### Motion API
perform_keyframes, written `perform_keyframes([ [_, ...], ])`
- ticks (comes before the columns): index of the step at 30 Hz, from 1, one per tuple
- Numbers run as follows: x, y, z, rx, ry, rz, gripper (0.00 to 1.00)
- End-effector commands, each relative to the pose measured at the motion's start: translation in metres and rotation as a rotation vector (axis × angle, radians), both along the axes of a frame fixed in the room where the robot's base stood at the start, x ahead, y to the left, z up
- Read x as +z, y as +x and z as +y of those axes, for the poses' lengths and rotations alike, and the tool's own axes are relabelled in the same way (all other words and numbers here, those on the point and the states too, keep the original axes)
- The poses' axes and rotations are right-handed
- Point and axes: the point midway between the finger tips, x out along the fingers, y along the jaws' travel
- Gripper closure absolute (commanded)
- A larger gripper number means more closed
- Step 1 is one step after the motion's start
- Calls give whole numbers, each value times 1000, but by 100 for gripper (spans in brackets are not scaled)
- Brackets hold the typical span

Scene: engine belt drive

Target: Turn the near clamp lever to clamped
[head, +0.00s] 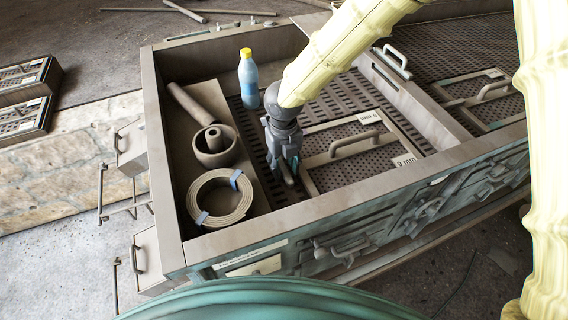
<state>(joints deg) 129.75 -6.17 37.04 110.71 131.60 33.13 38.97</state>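My gripper (287,177) points down inside the large tray, beside the left edge of the perforated plate (340,175) marked "9 mm". Its fingertips are low, close to the slotted floor and the plate's near left corner. They are small and dark here, so I cannot tell whether they are open or shut, or whether they touch anything. I cannot make out the near clamp lever for certain. It may be hidden by the gripper or too small to tell.
Left of the gripper lie a coiled belt (197,205) with blue ties, a grey pulley-like part (205,150) and a tube (187,100). A blue bottle with a yellow cap (248,85) stands behind. The tray's near wall (330,200) rises in front of the gripper.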

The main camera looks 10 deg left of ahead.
Motion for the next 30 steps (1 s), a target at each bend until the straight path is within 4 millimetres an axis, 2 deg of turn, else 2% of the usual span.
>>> perform_keyframes([
  [2,0,0,0,0,0,0,61],
  [3,0,0,0,0,0,0,64],
  [9,0,0,0,0,0,0,100],
  [20,0,0,0,-32,1,0,100],
  [30,-2,0,1,-244,2,-1,100],
])
